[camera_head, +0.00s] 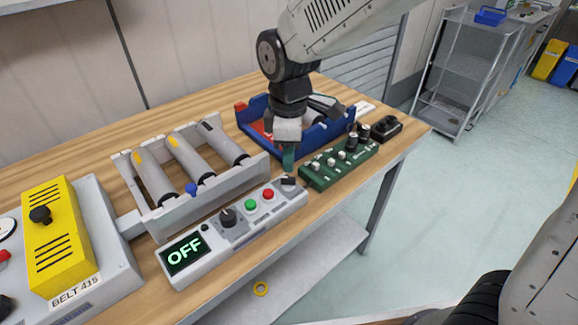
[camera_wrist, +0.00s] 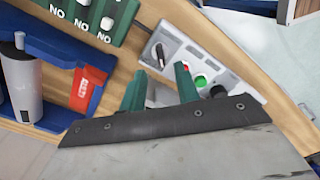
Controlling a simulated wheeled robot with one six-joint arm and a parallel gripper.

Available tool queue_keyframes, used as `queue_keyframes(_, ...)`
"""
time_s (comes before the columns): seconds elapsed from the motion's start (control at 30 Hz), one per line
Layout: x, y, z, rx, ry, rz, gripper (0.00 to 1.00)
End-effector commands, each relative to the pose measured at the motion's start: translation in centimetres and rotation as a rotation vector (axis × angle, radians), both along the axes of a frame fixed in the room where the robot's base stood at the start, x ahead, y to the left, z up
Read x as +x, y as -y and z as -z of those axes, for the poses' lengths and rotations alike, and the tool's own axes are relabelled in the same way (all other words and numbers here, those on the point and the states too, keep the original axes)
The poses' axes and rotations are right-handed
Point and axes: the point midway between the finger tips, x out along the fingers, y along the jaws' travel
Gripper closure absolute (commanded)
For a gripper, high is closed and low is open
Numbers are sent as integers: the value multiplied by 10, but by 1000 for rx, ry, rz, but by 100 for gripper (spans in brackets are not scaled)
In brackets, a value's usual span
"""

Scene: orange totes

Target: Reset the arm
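My gripper (camera_head: 288,158) points down over the workbench, at the right end of the grey control panel (camera_head: 216,263). In the wrist view my gripper (camera_wrist: 160,88) shows two green fingertips apart, with nothing between them but the panel's end behind. The panel has a display reading OFF (camera_head: 184,254), a black knob (camera_head: 228,217), a green button (camera_head: 250,205), a red button (camera_head: 268,194) and a dark switch (camera_head: 288,181) near the fingertips. I cannot tell whether the fingertips touch the panel.
A blue tray (camera_head: 246,121) is behind my gripper. A green switch block (camera_head: 325,177) and a black device (camera_head: 385,129) are to the right. A roller rack (camera_head: 215,187) and a yellow box (camera_head: 60,245) are to the left. The floor (camera_head: 470,200) at right is clear.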

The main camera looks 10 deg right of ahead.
Motion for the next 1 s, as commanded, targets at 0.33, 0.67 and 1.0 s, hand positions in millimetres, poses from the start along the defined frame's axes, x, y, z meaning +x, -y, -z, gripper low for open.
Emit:
queue_keyframes(0.33,0,0,-19,0,0,0,68)
queue_keyframes(0.67,0,0,-19,-1,-1,10,68)
queue_keyframes(1.0,-49,43,-26,-66,-80,429,68)
